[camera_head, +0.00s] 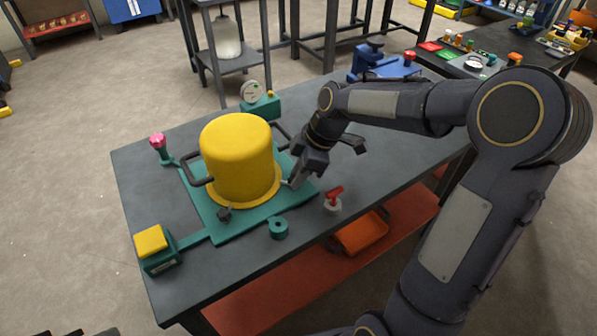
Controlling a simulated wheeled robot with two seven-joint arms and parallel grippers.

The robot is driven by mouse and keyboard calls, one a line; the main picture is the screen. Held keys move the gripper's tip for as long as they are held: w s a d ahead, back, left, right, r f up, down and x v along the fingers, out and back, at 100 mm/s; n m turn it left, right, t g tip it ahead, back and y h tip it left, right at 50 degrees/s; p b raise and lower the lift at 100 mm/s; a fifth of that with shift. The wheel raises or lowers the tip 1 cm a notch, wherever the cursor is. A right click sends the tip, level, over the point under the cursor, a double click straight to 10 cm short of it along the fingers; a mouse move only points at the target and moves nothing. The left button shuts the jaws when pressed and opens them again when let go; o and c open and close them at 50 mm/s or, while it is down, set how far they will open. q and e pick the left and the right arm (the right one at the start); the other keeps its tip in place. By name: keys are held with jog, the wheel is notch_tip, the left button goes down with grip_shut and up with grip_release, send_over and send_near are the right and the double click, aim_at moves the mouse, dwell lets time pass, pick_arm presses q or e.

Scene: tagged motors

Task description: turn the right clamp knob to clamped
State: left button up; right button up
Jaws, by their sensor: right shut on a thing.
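A yellow motor housing (238,150) stands upright on a teal base plate (235,226) on the workbench. My right gripper (296,180) reaches down at the right side of the housing, over the plate's right edge. It is shut on what looks like the right clamp knob, which is mostly hidden by the fingers. A small pale stub (285,183) shows beside the fingertips, close to the housing's flange. A dark clamp knob (224,214) sits at the housing's front edge. Which way the right knob points cannot be told. My left gripper is not in view.
A pink-topped post (157,142) and a yellow button box (151,241) stand left of the plate. A gauge (251,92) is behind it. A red-handled valve (334,196) and a teal ring (278,228) are near the front edge. A blue vise (369,62) is at the back.

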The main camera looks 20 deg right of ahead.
jog(key=shift+n+g, duration=0.3)
jog(key=shift+n, duration=0.3)
jog(key=shift+o, duration=0.2)
jog(key=shift+n, duration=0.3)
jog(key=o, duration=1)
jog(key=shift+r, duration=0.1)
jog(key=p+v, duration=0.1)
jog(key=v, duration=0.6)
jog(key=shift+d+r, duration=0.25)
